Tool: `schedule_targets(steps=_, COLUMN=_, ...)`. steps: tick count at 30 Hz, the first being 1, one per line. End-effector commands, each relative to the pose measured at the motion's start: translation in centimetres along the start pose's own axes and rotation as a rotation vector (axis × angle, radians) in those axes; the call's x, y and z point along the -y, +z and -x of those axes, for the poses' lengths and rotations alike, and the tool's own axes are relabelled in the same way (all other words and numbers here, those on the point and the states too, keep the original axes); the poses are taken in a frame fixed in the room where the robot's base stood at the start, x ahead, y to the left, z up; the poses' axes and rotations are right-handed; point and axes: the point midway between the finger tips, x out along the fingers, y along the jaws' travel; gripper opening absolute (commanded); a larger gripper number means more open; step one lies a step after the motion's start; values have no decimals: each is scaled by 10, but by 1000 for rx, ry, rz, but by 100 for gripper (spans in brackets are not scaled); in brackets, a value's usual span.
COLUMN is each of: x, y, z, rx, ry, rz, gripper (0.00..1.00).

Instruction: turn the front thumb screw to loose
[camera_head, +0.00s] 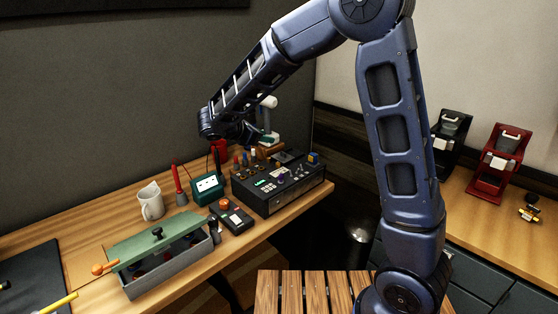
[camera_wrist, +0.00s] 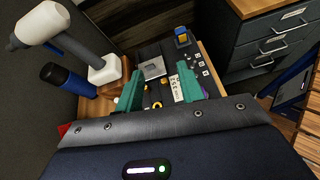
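I cannot make out for sure which part is the front thumb screw. A red brewer (camera_head: 493,165) and a black brewer (camera_head: 449,140) stand on the right counter; any screw on them is too small to tell. My gripper (camera_wrist: 160,90) shows two teal fingers in the wrist view, spread apart with a gap between them. They are above a black control box (camera_wrist: 148,55) with small yellow and dark round parts, which lie in view between the fingers. In the head view my gripper is small and dark, above the tools behind the control box (camera_head: 285,190).
A small yellow and black item (camera_head: 529,211) lies on the right counter. A slatted wooden surface (camera_head: 311,291) is in front.

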Motion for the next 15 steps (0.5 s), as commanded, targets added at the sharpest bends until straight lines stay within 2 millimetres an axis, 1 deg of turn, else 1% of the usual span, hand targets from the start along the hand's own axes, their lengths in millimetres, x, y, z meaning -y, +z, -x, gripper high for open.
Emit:
schedule_targets(steps=8, x=13, y=4, z=-32, rx=-101, ry=-215, rz=-308, gripper=38)
schedule_targets(steps=11, x=19, y=4, z=-46, rx=-140, ry=-332, rz=-470, gripper=38)
schedule_targets(steps=14, x=24, y=6, z=-61, rx=-179, ry=-492, rz=-689, gripper=38)
schedule_targets(steps=15, x=26, y=6, z=-66, rx=-190, ry=-569, rz=-791, gripper=38)
